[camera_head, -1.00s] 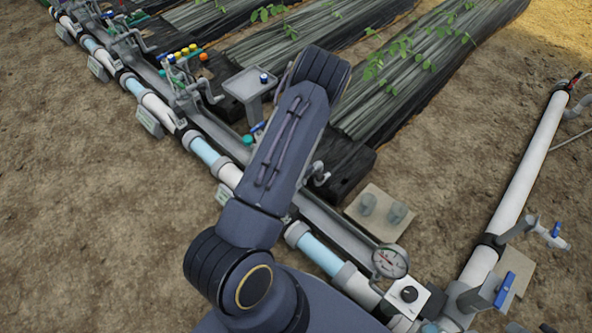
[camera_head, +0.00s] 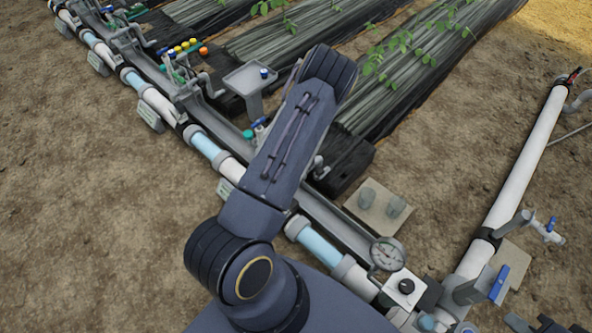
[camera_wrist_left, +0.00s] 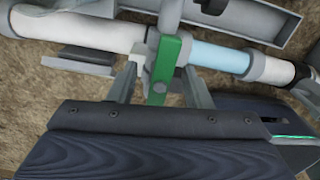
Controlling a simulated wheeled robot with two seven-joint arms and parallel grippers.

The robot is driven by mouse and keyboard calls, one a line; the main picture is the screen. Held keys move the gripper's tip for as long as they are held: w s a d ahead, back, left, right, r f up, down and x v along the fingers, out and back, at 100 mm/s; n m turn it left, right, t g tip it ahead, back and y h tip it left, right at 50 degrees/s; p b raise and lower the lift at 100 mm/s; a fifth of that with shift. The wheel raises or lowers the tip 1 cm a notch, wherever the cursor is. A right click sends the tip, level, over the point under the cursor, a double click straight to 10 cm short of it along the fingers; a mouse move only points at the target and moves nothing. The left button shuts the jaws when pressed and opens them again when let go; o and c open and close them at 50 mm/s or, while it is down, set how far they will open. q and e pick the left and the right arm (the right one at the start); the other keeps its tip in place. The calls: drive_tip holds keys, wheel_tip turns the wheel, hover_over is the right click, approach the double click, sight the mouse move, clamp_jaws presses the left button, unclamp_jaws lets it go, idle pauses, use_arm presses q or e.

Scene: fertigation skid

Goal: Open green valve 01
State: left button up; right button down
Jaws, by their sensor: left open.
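In the left wrist view, a green valve handle (camera_wrist_left: 168,62) stands on the pipe line, with its narrow end pointing toward my gripper. My left gripper (camera_wrist_left: 158,88) is open, with one grey finger on each side of the handle's lower end. I cannot tell whether either finger touches it. In the head view my left arm covers the left gripper and the green handle. A small part of my right gripper (camera_head: 534,323) seems to show at the bottom right edge of the head view, cut off by the frame.
A blue-handled valve (camera_head: 498,284) is at the lower right. A grey tray stand (camera_head: 249,78) stands behind the pipe. Bare soil (camera_head: 90,220) lies at left.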

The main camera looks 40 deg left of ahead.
use_arm(q)
wheel_tip(320, 180, up, 10)
drive_tip(key=p, duration=0.8)
drive_tip(key=shift+f, duration=0.15)
use_arm(e)
wheel_tip(320, 180, up, 8)
drive_tip(key=shift+r, duration=0.2)
